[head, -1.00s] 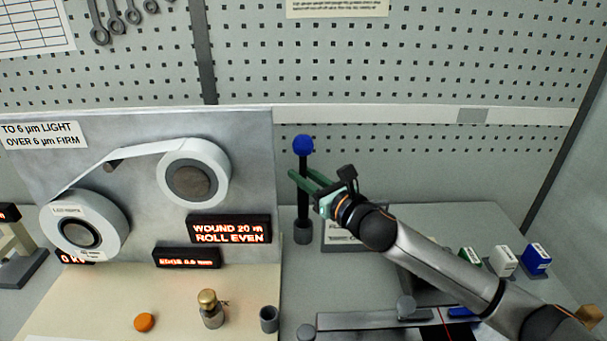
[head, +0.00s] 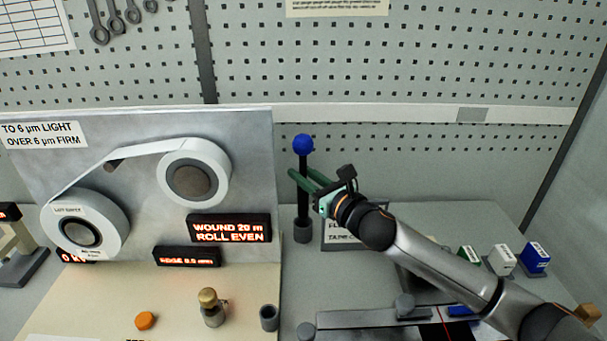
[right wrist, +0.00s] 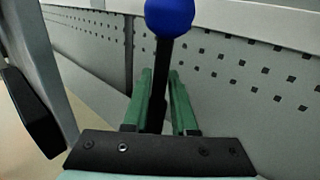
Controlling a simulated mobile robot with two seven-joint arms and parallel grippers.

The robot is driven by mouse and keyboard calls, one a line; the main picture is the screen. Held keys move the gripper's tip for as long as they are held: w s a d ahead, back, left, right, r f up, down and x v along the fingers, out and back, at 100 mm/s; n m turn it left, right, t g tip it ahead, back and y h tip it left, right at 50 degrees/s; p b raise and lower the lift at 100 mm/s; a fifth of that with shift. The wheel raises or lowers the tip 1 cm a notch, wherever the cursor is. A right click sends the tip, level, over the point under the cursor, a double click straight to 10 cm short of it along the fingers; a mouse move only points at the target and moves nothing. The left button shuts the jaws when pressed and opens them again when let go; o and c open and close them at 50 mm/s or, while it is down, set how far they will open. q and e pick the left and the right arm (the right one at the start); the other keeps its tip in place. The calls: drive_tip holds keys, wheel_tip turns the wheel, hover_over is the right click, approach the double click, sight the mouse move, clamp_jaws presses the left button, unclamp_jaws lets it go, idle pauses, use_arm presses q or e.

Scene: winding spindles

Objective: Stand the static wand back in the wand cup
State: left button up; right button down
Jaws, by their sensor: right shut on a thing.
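The static wand (head: 303,163) is a black rod with a blue ball on top. My right gripper (head: 304,180) is shut on the rod below the ball. In the right wrist view the green fingers (right wrist: 161,85) lie on either side of the rod, with the blue ball (right wrist: 170,16) beyond them. My left gripper is not in view.
The winding panel (head: 255,150) with its film rolls stands close on the left of the wand. A pegboard wall (head: 400,80) is behind. A brass-topped weight (head: 211,308), an orange button (head: 144,321) and a small grey cup (head: 269,318) are in front. Small boxes (head: 502,260) stand at right.

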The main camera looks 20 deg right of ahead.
drive_tip(key=shift+p, duration=0.3)
drive_tip(key=shift+f+b, duration=0.8)
drive_tip(key=shift+f, duration=0.2)
drive_tip(key=shift+r, duration=0.1)
drive_tip(key=shift+r+p, duration=0.45)
drive_tip(key=shift+p, duration=0.3)
idle(0.4)
drive_tip(key=shift+p, duration=0.6)
idle(0.9)
drive_tip(key=shift+f+b, duration=0.5)
drive_tip(key=shift+f, duration=0.05)
idle(0.3)
drive_tip(key=c, duration=0.6)
unclamp_jaws()
drive_tip(key=shift+f, duration=0.1)
drive_tip(key=shift+c, duration=0.2)
